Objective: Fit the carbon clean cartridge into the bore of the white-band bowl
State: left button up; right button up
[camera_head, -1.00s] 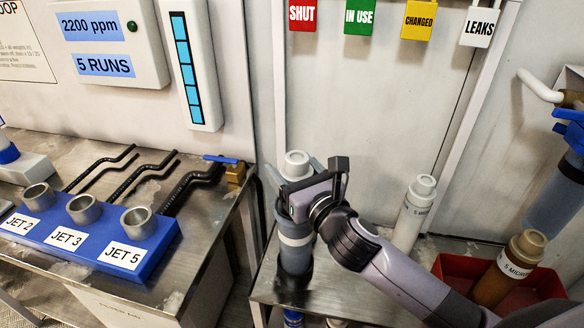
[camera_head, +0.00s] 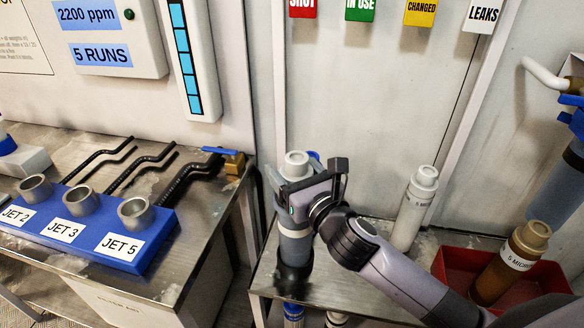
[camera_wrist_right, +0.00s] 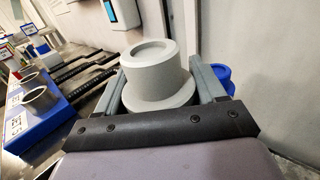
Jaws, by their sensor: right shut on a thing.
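My right gripper (camera_head: 308,188) is shut on the carbon clean cartridge (camera_head: 296,162), whose pale grey stepped cap stands up between the fingers. The cap also fills the middle of the right wrist view (camera_wrist_right: 160,72), with a finger on each side. The cartridge is upright; its label is not visible. Directly below is the white-band bowl (camera_head: 295,250), a blue-grey cylinder with a pale band, standing upright on the metal bench. The cartridge's lower part and the bowl's mouth are hidden by the gripper, so I cannot tell how deep the cartridge is. My left gripper is not in view.
A white cartridge (camera_head: 414,208) stands right of my right arm. A brown cartridge (camera_head: 511,262) leans in a red tray (camera_head: 452,262). A blue block with grey cups (camera_head: 84,228) is on the left bench. A wall is close behind the bowl; hanging tags (camera_head: 420,11) are above.

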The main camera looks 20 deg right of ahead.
jog(key=shift+f, duration=0.35)
jog(key=o, duration=0.9)
jog(key=shift+o, duration=0.4)
jog(key=shift+f, duration=0.1)
notch_tip(320, 180, up, 19)
jog(key=p, duration=1)
